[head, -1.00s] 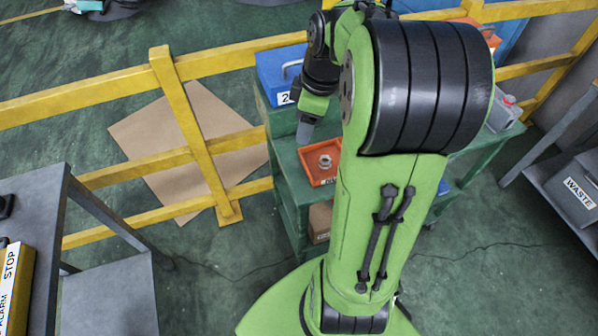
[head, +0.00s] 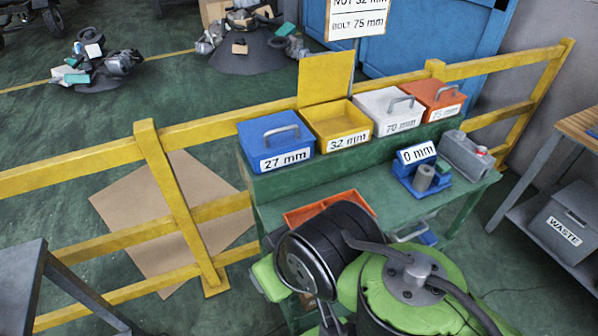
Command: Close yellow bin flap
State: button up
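The yellow bin (head: 334,121), labelled 32 mm, stands on the green bench's raised back shelf between the blue and white bins. Its yellow flap (head: 325,80) stands up, tilted slightly back at the bin's rear edge, so the bin is open. The inside looks empty from here. My arm's black and green links fill the lower middle of the head view, in front of the bench and well below the bin. My gripper does not show; it is out of frame or hidden behind my arm.
Shut blue (head: 275,138), white (head: 390,111) and orange (head: 436,98) bins flank the yellow one. A 0 mm display device (head: 418,172) and an orange tray (head: 305,212), partly hidden by my arm, sit on the green bench (head: 375,172). A yellow rail (head: 215,130) runs behind.

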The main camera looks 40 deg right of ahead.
aim_at(323, 77)
jog(key=z, duration=1.35)
jog(key=j, duration=1.3)
jog(key=i+j+z, duration=0.1)
jog(key=i+j, duration=0.5)
jog(key=j, duration=0.15)
